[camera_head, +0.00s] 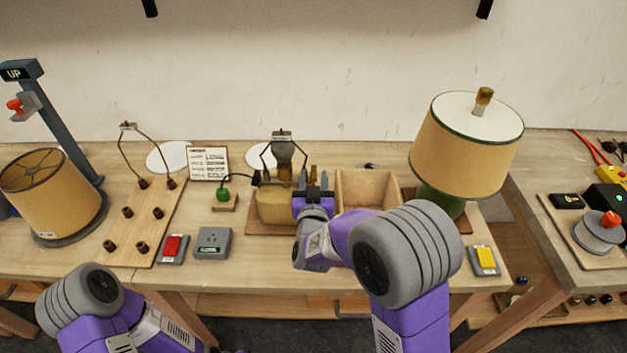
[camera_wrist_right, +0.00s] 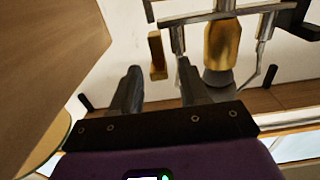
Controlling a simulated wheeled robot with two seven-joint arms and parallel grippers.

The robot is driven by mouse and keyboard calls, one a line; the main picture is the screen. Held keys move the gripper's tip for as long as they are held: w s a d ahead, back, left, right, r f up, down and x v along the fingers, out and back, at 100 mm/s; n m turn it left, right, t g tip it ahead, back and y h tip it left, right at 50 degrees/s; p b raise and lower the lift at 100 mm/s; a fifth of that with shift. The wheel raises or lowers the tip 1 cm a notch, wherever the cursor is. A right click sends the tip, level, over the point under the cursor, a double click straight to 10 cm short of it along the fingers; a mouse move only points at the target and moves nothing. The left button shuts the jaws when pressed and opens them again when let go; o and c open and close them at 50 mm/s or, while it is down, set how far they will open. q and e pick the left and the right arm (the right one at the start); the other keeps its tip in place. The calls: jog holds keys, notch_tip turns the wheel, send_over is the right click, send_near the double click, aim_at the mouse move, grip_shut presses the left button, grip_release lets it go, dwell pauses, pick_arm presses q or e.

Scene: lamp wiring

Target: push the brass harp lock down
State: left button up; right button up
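In the head view a bare lamp with a grey harp (camera_head: 281,136) and a bulb stands on a tan base (camera_head: 275,206) at the middle of the table. A small upright brass tab, which looks like the brass harp lock (camera_head: 313,172), stands just right of the harp. My right gripper (camera_wrist_right: 158,85) is open and empty, close to the tab; contact cannot be told. My left gripper is out of view.
An open wooden bin (camera_head: 364,189) stands just right of my right gripper. A finished lamp with a tan shade (camera_head: 467,148) is further right. A red button (camera_head: 173,248), a grey meter box (camera_head: 212,243) and a peg board (camera_head: 141,218) lie to the left.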

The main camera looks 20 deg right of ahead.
jog(key=p+v, duration=0.1)
jog(key=v, duration=0.6)
jog(key=shift+s, duration=0.3)
jog(key=shift+a, duration=0.1)
